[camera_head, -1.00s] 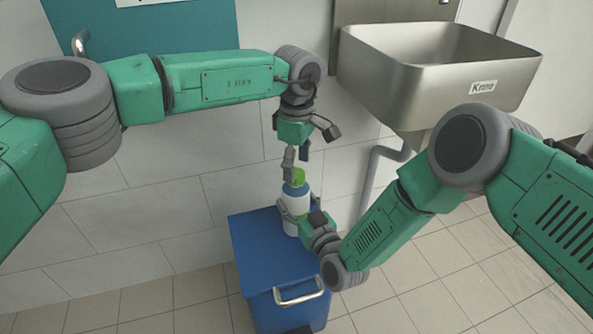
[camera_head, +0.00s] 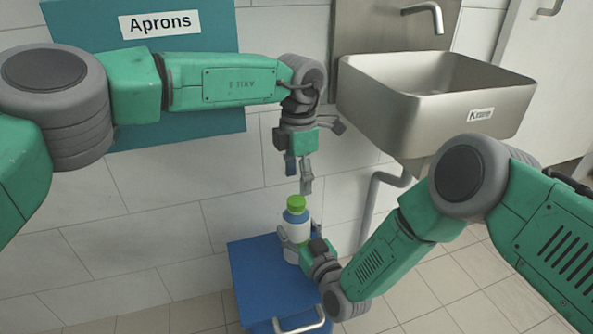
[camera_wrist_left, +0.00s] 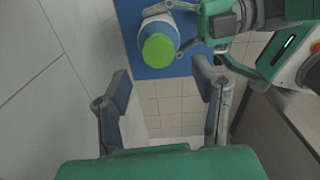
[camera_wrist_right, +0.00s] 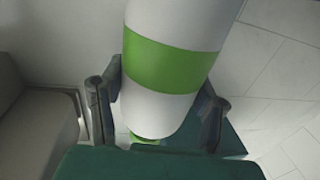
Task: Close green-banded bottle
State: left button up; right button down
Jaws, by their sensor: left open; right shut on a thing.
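The green-banded bottle (camera_head: 297,224) stands upright on the blue cabinet, white with a blue shoulder. Its green cap (camera_head: 296,204) sits on its top; I cannot tell how tightly. My right gripper (camera_head: 295,241) is shut around the bottle's body. In the right wrist view the white bottle (camera_wrist_right: 170,22) with its green band lies between the fingers. My left gripper (camera_head: 299,178) is open and empty, pointing down just above the cap and apart from it. In the left wrist view the cap (camera_wrist_left: 158,50) is beyond the fingertips, which are spread wide.
The blue cabinet (camera_head: 262,285) has a metal handle (camera_head: 300,321) at its front. A steel sink (camera_head: 430,95) with a pipe below it is on the wall to the right. A teal "Aprons" panel (camera_head: 75,25) is on the wall at left. Tiled floor surrounds the cabinet.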

aim_at(296, 199)
pick_arm(q)
jog(key=n, duration=0.2)
jog(key=r+n, duration=0.1)
jog(key=n, duration=0.4)
jog(key=shift+w+a+r+n, duration=0.1)
jog(key=shift+a+r+n, duration=0.05)
jog(key=shift+r+n, duration=0.2)
jog(key=shift+f, duration=4.05)
jog(key=c, duration=1.2)
